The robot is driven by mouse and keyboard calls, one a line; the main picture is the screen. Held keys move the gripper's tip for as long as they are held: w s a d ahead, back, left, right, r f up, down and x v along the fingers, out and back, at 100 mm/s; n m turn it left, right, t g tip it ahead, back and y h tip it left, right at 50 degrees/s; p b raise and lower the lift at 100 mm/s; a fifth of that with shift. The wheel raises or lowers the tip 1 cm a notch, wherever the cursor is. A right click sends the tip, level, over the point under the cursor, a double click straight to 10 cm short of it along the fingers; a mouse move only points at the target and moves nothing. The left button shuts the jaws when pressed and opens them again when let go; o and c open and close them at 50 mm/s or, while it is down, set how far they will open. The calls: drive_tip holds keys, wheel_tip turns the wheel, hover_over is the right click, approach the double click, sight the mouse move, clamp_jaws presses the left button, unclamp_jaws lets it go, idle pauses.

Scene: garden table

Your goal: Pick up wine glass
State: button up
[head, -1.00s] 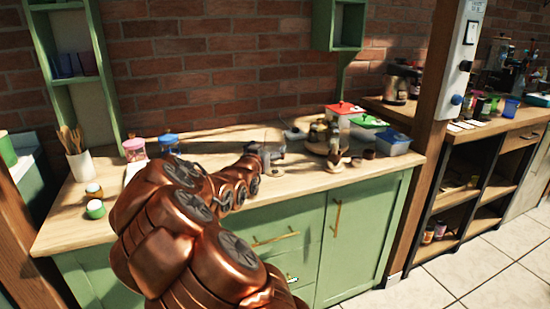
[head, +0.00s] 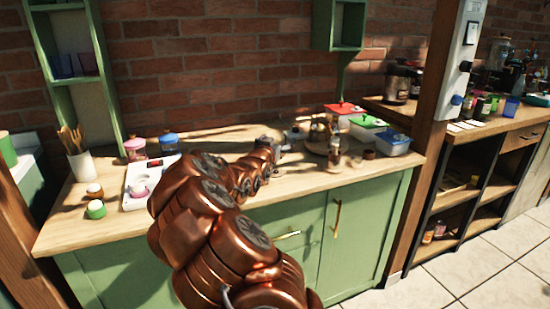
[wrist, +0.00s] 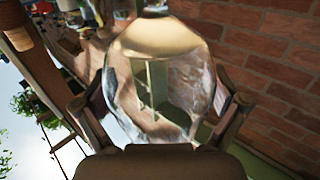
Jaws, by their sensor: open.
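The wine glass (wrist: 158,75) is clear and fills the middle of the wrist view, very close to the camera. Its bowl lies between the two fingers of my gripper (wrist: 162,112). The fingers stand open, one on each side; I cannot tell whether either touches the glass. In the head view my gripper (head: 277,141) is low over the wooden counter (head: 262,187), left of the round stand. I cannot make out the glass clearly there.
A round stand with bottles (head: 318,146) is right of my gripper. The brick wall (head: 220,60) bounds the back.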

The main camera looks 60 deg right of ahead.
drive_tip(key=shift+w+d, duration=0.1)
drive_tip(key=shift+c, duration=0.2)
drive_tip(key=c, duration=1.5)
